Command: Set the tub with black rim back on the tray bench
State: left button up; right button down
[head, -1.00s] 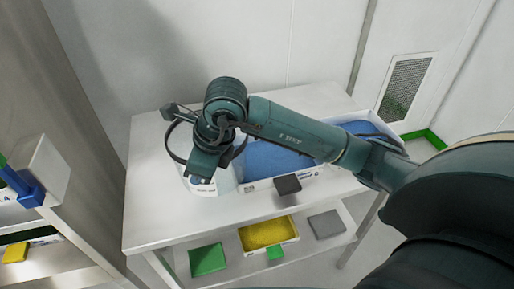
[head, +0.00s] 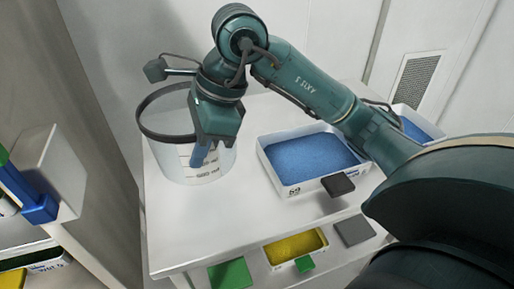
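The tub with black rim (head: 168,160) is a clear, round, see-through container with printed marks on its wall. It appears upright on the left part of the white bench top (head: 225,222). My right gripper (head: 203,157) points down at the tub's right side, overlapping its rim and wall. A blue fingertip shows against the wall. The gripper and wrist hide part of the rim. I cannot tell whether the fingers are closed on the wall. My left gripper is not in view.
A white tray with blue contents (head: 264,160) stands right of the tub, and another blue-filled tray (head: 418,128) is farther right. A dark block (head: 338,184) is at the front edge. A yellow-filled tray (head: 297,247) and green pieces are below. Shelving stands at left.

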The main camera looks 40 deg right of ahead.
jog(key=shift+s+f+b, duration=0.15)
jog(key=shift+f+b, duration=0.25)
jog(key=shift+f, duration=4.5)
jog(key=shift+f, duration=0.1)
jog(key=shift+f+b, duration=0.15)
jog(key=shift+b, duration=0.15)
jog(key=c, duration=1.7)
grip_release()
jog(key=shift+d+r+p, duration=0.1)
jog(key=shift+r+p, duration=0.25)
jog(key=shift+r, duration=0.2)
jog(key=v, duration=1.1)
jog(key=shift+d+r+p, duration=0.1)
jog(key=shift+r+p, duration=0.1)
jog(key=shift+p, duration=0.2)
